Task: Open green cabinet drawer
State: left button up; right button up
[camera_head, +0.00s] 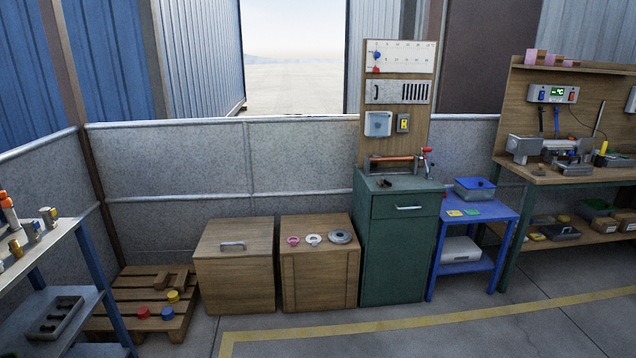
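The green cabinet (393,262) stands against the low metal wall, right of centre. Its drawer (391,207) is at the top of the front and looks closed, flush with the body. A light metal bar handle (408,208) sits on the right half of the drawer front. A wooden tool panel (397,140) rises behind the cabinet top, where a vise-like tool and a small dark object lie. Neither of my grippers shows in the head view.
A wooden box (319,270) with several ring-shaped parts on top stands just left of the cabinet. A blue table (463,258) stands close on its right. A pallet (140,302) lies further left. The floor (440,335) in front is clear, with a yellow line.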

aim_at(392, 205)
jog(key=i+z, duration=0.25)
jog(key=i, duration=0.3)
jog(key=i+z, duration=0.25)
jog(key=i, duration=0.25)
jog(key=i+j+z, duration=0.25)
jog(key=i, duration=0.25)
jog(key=i+l, duration=0.05)
